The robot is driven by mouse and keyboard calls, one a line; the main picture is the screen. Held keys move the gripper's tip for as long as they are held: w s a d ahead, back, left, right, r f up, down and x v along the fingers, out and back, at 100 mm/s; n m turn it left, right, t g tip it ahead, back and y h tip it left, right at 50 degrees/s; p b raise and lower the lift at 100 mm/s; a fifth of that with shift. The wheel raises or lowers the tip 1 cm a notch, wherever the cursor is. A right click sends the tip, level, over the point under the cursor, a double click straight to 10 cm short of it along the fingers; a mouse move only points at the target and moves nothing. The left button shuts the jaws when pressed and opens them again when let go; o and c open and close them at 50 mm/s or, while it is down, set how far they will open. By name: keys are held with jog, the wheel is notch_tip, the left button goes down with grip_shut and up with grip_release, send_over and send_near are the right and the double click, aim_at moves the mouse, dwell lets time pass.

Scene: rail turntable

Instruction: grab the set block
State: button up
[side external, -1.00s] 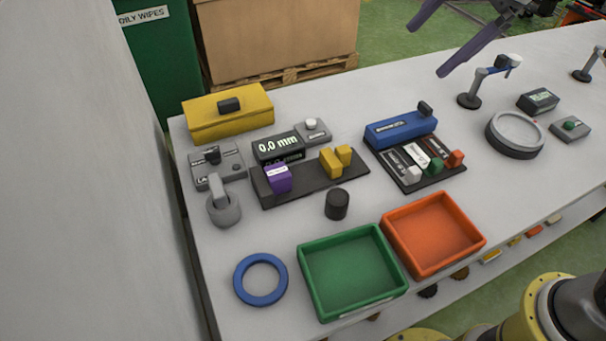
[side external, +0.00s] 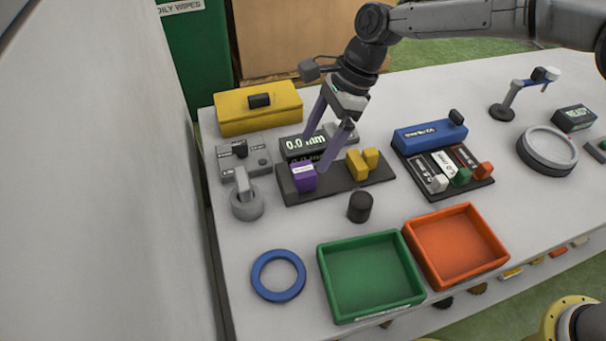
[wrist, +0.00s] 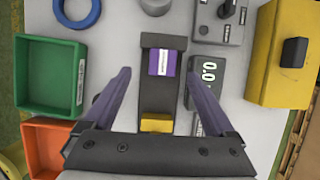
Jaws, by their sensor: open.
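A purple block (side external: 303,178) with a small white label sits at the left end of a dark rail (side external: 338,184). I take it for the set block, but its label is too small to read. It also shows in the wrist view (wrist: 165,62), ahead of the fingers. My gripper (side external: 314,152) is open and empty, its two purple fingers pointing down above the rail by the purple block. In the wrist view my gripper (wrist: 158,76) straddles the rail line, one finger on each side. Two yellow blocks (side external: 357,165) sit at the rail's right end.
A display (side external: 303,145) reading 0.0 mm stands behind the rail. A black cylinder (side external: 360,207), green tray (side external: 327,282) and orange tray (side external: 414,262) lie in front. A grey clamp-like part (side external: 246,200) stands left. A blue case (side external: 430,135) stands right.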

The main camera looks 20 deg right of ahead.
aim_at(304, 168)
jog(key=x, duration=0.8)
jog(key=shift+w+d+f, duration=0.1)
jog(key=shift+w+f, duration=0.1)
jog(key=shift+w, duration=0.05)
jog(key=shift+r, duration=0.15)
grip_shut()
